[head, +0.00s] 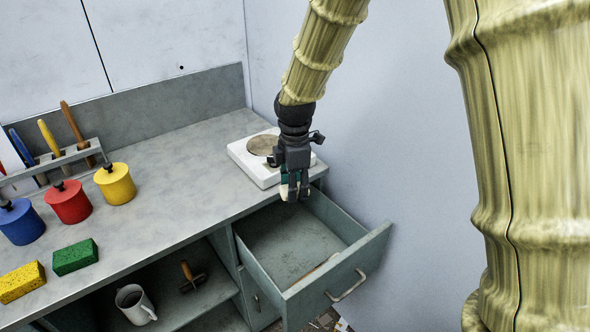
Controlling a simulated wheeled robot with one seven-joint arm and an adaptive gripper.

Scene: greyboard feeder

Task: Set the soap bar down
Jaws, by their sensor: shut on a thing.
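My gripper (292,190) hangs pointing down over the back end of the open drawer (362,256), close to the counter's right edge. It is shut on a small pale thing between its fingers, which I take to be the soap bar. The fingers hide most of it, so its shape and outline are unclear. The gripper is in front of the white square unit with a round plate (240,150). I cannot tell exactly how high it is above the drawer floor.
The drawer floor looks mostly bare, with a thin pale object (322,268) by its front wall. Red (70,203), blue (22,224) and yellow (116,185) canisters and green (75,257) and yellow (22,282) sponges stand left. A mug (133,303) is on the shelf below.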

